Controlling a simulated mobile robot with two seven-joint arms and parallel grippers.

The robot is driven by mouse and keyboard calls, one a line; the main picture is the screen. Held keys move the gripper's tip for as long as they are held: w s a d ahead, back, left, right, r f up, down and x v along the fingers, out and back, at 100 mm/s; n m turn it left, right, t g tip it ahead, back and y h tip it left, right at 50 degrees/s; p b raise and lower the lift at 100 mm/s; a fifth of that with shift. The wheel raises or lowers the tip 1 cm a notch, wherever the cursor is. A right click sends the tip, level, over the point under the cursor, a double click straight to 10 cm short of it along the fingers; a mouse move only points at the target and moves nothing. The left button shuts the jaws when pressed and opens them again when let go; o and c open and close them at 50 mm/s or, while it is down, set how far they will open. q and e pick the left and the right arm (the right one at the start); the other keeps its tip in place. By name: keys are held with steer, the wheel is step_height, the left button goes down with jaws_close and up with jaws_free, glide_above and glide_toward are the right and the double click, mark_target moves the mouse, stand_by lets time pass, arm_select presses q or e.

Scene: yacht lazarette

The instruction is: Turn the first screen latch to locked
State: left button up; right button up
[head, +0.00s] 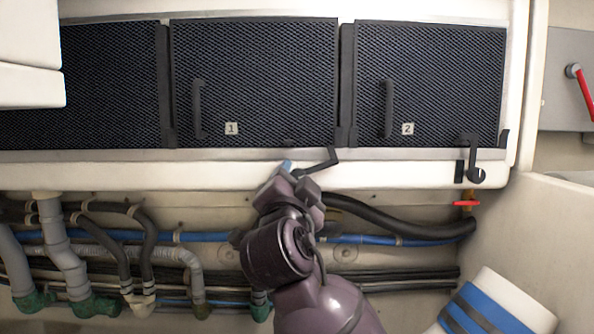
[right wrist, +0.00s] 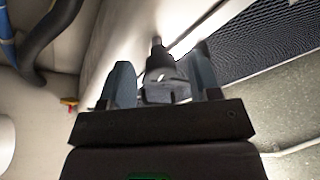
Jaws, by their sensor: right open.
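The screen marked 1 (head: 255,85) is a dark mesh panel in a pale frame. Its black latch (head: 322,165) sits on the ledge below the screen's lower right corner, with its crank-shaped arm slanting up and right. My right gripper (head: 292,170) is at the latch's left end and hides its pivot. In the right wrist view, my right gripper (right wrist: 161,78) is open, with a dark latch part (right wrist: 160,63) between its two blue-grey fingers. I cannot tell whether they touch it. My left gripper is not in view.
The screen marked 2 (head: 440,80) has its own black latch (head: 475,172) at lower right. Below the ledge run pipes, a black hose (head: 400,227) and a red valve handle (head: 466,203).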

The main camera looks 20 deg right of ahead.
steer(key=shift+x, duration=0.95)
jaws_close()
